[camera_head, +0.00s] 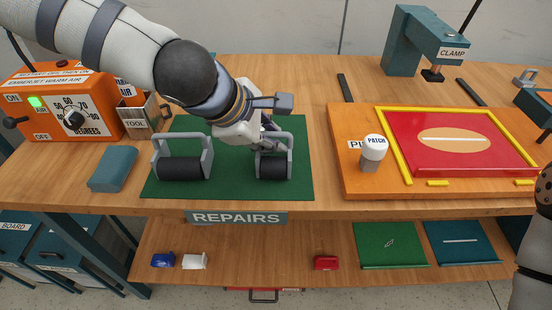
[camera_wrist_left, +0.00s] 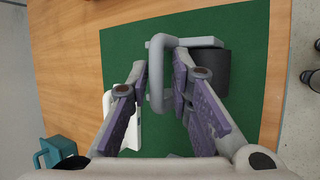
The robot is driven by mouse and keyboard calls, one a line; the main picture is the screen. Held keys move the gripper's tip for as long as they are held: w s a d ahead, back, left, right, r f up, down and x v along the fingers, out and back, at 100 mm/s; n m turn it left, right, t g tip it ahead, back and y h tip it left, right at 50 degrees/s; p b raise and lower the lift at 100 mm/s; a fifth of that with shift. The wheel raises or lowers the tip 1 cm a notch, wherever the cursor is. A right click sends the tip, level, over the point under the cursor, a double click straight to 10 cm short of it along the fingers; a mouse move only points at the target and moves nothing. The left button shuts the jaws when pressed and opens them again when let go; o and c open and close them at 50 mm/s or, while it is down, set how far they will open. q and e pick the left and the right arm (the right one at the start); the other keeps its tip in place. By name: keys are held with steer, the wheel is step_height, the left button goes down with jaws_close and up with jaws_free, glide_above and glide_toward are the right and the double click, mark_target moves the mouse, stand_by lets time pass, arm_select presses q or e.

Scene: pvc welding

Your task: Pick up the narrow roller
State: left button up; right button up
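The narrow roller (camera_head: 272,166) stands on the green mat, a short black cylinder in a grey frame with a looped handle. It also shows in the left wrist view (camera_wrist_left: 214,72). My left gripper (camera_head: 268,125) is over it, pointing down. In the left wrist view my left gripper (camera_wrist_left: 161,72) has its fingers apart, one on each side of the handle bar, with small gaps visible. The wider roller (camera_head: 181,167) stands to the left on the same mat. My right gripper is out of view; only part of that arm shows at the right edge.
The green mat (camera_head: 225,188) has bare room in front. A teal block (camera_head: 113,169) lies left of it. The orange heater box (camera_head: 62,112) and tool holder (camera_head: 136,117) are behind left. The patch bottle (camera_head: 374,151) stands on the orange board (camera_head: 358,188) at right.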

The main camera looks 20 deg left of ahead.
arm_select(q)
steer(key=shift+r, duration=0.25)
jaws_close()
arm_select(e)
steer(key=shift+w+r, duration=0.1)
arm_select(q)
steer(key=shift+r, duration=0.1)
steer(key=shift+t, duration=0.3)
step_height(320, 180, up, 9)
steer(key=shift+w+f+p, duration=0.1)
steer(key=shift+f+p, duration=0.05)
steer(key=shift+p, duration=1.05)
step_height(320, 180, up, 19)
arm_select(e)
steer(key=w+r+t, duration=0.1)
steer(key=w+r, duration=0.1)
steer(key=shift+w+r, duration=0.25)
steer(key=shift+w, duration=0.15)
